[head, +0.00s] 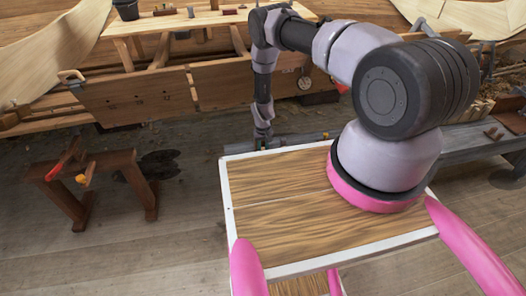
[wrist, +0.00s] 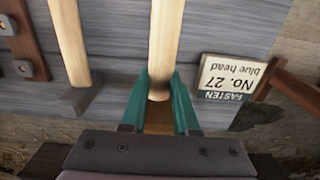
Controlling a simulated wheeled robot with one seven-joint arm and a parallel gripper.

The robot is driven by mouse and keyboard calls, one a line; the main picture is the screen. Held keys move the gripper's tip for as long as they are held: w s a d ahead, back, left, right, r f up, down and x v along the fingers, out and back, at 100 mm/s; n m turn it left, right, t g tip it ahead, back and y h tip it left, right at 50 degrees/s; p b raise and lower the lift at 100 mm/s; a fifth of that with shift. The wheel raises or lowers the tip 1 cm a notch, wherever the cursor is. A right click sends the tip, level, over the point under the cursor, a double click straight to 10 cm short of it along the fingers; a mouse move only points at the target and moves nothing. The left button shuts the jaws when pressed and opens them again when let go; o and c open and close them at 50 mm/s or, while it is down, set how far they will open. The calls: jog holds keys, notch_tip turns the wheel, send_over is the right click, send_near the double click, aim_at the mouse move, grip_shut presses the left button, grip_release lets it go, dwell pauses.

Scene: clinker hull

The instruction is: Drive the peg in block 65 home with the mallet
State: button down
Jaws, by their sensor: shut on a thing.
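In the wrist view my gripper (wrist: 161,90) has its teal fingers on both sides of a pale round wooden handle (wrist: 166,35), shut on it near its end. The handle runs up out of the picture, so its head is hidden and I cannot tell if it is the mallet. In the head view my arm reaches down beyond the wood-topped surface, and the fingertips are not clear. I cannot make out block 65 or its peg in either view.
In the wrist view, a second pale handle (wrist: 70,45) lies left on the grey bench top (wrist: 115,60). A label reading "No. 27 blue head" (wrist: 233,77) and a brown-handled tool (wrist: 295,90) are right.

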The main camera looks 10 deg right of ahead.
jog(key=shift+r, duration=0.1)
jog(key=shift+r, duration=3.9)
